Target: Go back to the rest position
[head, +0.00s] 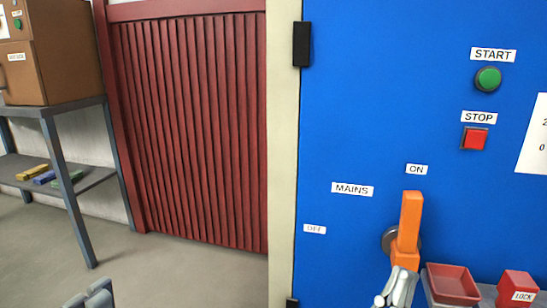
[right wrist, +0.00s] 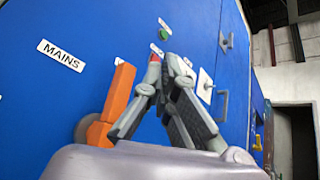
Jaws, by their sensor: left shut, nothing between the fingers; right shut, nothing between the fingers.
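The orange mains handle (head: 409,228) stands upright on the blue cabinet (head: 345,100), its top end just below the ON label (head: 416,169). My right gripper (head: 402,272) is shut and empty, in front of the handle's lower end in the head view; I cannot tell whether they touch.
A red tray (head: 453,280) and a red lock box (head: 517,285) sit at the cabinet's lower right. The green START button (head: 488,79) and red STOP button (head: 475,139) are above. A grey shelf (head: 60,106) stands far left. Floor before the red shutter (head: 190,130) is clear.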

